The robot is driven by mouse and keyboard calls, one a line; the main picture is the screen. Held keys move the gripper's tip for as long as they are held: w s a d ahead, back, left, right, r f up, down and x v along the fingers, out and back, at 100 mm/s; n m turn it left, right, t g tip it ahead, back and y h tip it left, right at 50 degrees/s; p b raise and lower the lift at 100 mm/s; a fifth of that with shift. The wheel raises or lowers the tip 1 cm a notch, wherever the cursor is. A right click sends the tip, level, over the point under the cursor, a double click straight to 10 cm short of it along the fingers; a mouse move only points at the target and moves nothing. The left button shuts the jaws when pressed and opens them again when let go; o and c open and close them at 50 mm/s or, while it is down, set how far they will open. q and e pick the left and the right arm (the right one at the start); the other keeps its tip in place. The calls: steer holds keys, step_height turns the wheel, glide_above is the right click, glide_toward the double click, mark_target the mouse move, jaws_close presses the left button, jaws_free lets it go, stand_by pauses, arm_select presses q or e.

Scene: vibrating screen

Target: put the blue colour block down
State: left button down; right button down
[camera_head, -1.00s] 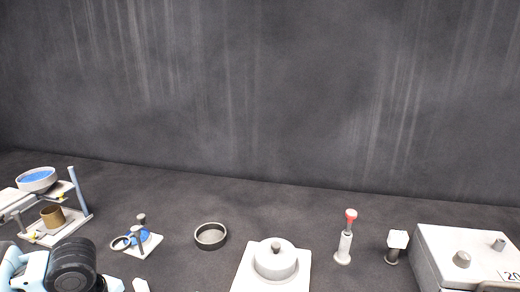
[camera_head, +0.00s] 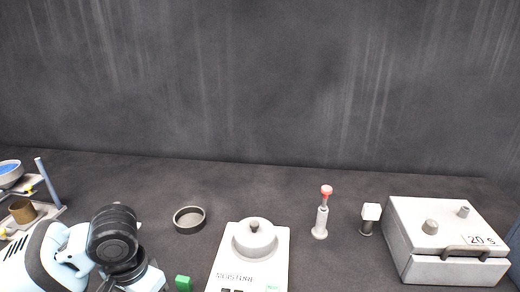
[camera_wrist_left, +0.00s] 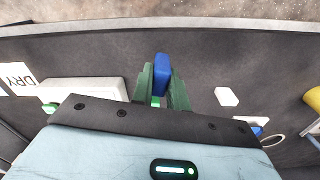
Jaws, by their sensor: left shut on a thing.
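The blue colour block (camera_wrist_left: 162,66) is upright between the two dark green fingers of my left gripper (camera_wrist_left: 161,84) in the left wrist view. The gripper is shut on it, and the block's upper end sticks out past the fingertips. Its lower part is hidden by the fingers, and I cannot tell whether it touches the table. In the head view my left arm comes in at the lower left; its fingertips and the blue block do not show there. My right gripper is in neither view.
A green block (camera_head: 183,283) lies beside the white moisture meter (camera_head: 279,245). A white block (camera_wrist_left: 227,97) lies on dark table.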

arm_select(q)
steer(key=n, duration=0.1)
steer(key=d+n, duration=0.1)
steer(key=d+r+n, duration=0.1)
steer(key=shift+w+d+n, duration=0.25)
steer(key=shift+w+n, duration=0.05)
steer(key=shift+a+r, duration=0.1)
stand_by(0.5)
